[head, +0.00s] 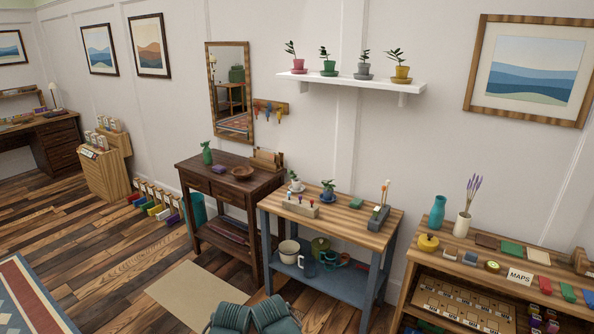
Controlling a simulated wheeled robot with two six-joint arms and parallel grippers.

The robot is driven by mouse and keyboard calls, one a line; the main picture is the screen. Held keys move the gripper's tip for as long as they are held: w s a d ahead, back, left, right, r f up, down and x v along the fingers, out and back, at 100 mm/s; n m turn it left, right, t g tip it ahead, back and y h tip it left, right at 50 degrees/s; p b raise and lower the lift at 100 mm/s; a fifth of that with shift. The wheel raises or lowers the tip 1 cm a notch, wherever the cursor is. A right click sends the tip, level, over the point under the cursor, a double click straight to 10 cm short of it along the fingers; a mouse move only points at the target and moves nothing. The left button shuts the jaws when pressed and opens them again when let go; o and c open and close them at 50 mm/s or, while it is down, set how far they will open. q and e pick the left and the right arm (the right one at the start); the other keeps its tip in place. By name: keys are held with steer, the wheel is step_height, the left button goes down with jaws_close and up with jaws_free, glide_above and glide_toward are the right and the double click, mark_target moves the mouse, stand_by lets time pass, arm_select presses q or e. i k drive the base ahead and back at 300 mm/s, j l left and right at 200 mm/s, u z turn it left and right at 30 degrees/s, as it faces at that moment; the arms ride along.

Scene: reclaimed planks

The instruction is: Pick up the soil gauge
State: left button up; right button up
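I cannot make out a soil gauge for certain. On the blue-legged wooden potting bench (345,222) in the middle stands a light wooden block (300,208) with a few small coloured-headed pieces standing in it; they are too small to identify. A grey holder (378,218) with thin upright sticks stands at the bench's right end. Neither of my grippers shows in the head view.
Two small potted plants (328,191) stand at the bench's back. A dark wooden table (232,181) adjoins it on the left, and a crowded shelf unit (490,262) stands to the right. Teal ribbed forms (250,317) are at the bottom edge. Floor is open around the beige mat (188,291).

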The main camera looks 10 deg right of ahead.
mark_target(377, 210)
steer(key=i+j+z, duration=0.15)
steer(key=i+z, duration=0.25)
steer(key=i, duration=0.25)
steer(key=i+j+z, duration=0.35)
steer(key=i, duration=0.3)
steer(key=i+j+z, duration=0.75)
steer(key=i+j, duration=0.3)
steer(key=j, duration=0.2)
